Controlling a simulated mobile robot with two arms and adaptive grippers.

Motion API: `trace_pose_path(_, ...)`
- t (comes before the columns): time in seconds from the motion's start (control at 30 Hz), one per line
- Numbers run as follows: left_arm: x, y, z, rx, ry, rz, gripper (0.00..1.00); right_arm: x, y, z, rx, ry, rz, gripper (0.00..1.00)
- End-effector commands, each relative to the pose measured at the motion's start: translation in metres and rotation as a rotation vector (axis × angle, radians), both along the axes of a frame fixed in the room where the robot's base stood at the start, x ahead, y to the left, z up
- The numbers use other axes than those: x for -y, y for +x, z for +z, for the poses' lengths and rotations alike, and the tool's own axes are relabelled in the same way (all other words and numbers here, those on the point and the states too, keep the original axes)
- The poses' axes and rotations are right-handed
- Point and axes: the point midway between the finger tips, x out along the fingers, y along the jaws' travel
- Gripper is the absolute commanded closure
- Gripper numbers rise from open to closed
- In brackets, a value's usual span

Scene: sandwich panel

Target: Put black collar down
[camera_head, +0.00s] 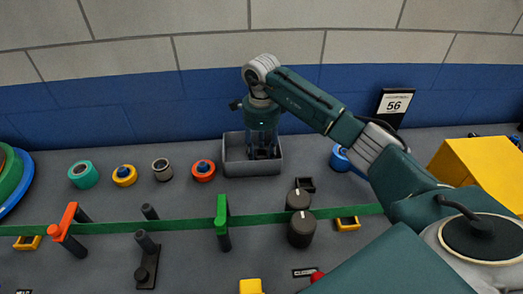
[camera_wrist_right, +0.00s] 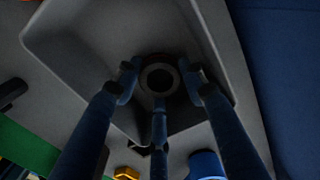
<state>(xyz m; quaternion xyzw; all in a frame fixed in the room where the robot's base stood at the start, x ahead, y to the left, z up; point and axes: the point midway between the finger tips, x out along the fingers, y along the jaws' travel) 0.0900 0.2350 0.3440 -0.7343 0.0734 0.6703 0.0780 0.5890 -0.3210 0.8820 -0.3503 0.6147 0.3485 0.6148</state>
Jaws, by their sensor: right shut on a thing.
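The black collar (camera_wrist_right: 160,79) is a dark ring with a round hole, seen in the right wrist view between the fingers of my right gripper (camera_wrist_right: 160,85). The fingers are closed on it. In the head view my right gripper (camera_head: 263,150) points down into a grey bin (camera_head: 252,168) at the back of the panel. The collar is within the bin's outline in the wrist view. I cannot tell whether it touches the bin floor. In the head view the fingers and the bin's front wall mostly hide the collar. My left gripper is not in view.
Left of the bin stand a red-orange ring (camera_head: 203,171), a grey ring (camera_head: 162,170), a yellow ring with blue (camera_head: 124,175) and a teal ring (camera_head: 83,175). A blue part (camera_head: 341,158) is to the right. Dark knobs (camera_head: 301,229), a green lever (camera_head: 222,215) and an orange lever (camera_head: 64,222) stand nearer.

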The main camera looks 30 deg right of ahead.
Motion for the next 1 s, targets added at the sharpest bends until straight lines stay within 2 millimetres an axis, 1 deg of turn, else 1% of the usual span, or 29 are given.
trace_pose_path(0.07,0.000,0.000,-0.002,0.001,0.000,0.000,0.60,0.000,0.000,-0.002,0.000,0.000,0.000,0.88)
trace_pose_path(0.1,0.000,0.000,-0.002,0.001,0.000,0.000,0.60,0.000,0.000,-0.002,-0.001,-0.001,0.000,0.55)
trace_pose_path(0.17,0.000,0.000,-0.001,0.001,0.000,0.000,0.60,0.000,0.000,-0.002,-0.001,-0.001,0.000,0.43)
trace_pose_path(0.2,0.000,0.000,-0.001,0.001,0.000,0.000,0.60,0.000,0.000,-0.002,-0.001,0.000,0.000,0.40)
trace_pose_path(0.43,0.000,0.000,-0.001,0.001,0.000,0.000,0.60,0.000,0.000,-0.002,-0.001,0.000,0.000,0.40)
trace_pose_path(0.5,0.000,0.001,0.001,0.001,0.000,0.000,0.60,0.000,0.000,0.001,0.000,0.000,0.000,0.40)
trace_pose_path(0.57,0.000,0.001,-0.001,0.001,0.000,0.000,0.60,0.000,0.001,0.004,0.002,0.000,0.000,0.40)
trace_pose_path(0.67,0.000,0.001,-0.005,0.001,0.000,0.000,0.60,0.000,0.001,0.017,0.004,-0.001,0.000,0.40)
trace_pose_path(1.0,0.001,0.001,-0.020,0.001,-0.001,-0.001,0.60,0.000,0.001,0.089,0.004,0.000,0.000,0.40)
